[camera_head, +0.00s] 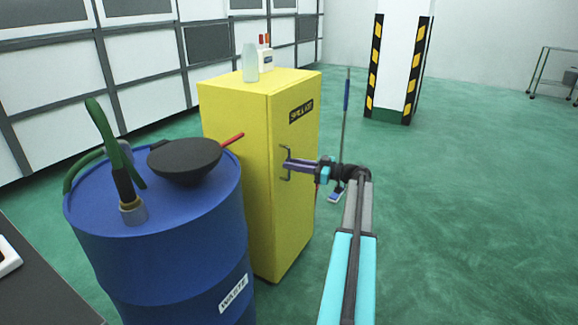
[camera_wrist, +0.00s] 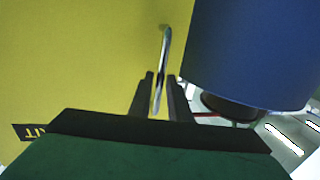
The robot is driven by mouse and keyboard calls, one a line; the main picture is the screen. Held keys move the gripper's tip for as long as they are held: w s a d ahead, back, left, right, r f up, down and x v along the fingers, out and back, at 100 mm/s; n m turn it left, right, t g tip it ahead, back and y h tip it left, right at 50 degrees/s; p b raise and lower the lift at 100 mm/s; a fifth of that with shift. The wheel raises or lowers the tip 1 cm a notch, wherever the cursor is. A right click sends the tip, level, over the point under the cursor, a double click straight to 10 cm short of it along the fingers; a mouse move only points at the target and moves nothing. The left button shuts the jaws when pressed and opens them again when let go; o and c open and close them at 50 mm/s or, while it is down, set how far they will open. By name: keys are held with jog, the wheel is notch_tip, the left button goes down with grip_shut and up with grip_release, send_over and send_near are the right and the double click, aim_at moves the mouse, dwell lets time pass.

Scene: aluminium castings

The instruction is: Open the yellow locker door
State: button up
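The yellow locker (camera_head: 240,125) stands behind and right of the blue drum. Its door (camera_head: 296,215) looks shut, with a dark label near the top. In the wrist view the yellow door (camera_wrist: 80,60) fills the left side, and a slim metal handle (camera_wrist: 165,42) runs down between my fingers. My gripper (camera_head: 286,163) is in front of the door, its fingers spread apart. In the wrist view my gripper (camera_wrist: 161,78) has one finger on each side of the handle. I cannot tell whether either finger touches it.
A blue waste drum (camera_head: 165,250) stands close to the locker, with a dark bowl (camera_head: 185,160) and a green hose on top. Bottles (camera_head: 250,62) stand on the locker. A mop (camera_head: 346,100) stands behind my arm. Green floor (camera_head: 470,200) is free on the right.

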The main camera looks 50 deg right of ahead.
jog(key=shift+x, duration=0.8)
grip_shut()
jog(key=shift+a, duration=0.15)
jog(key=shift+f, duration=0.1)
jog(key=shift+s, duration=0.1)
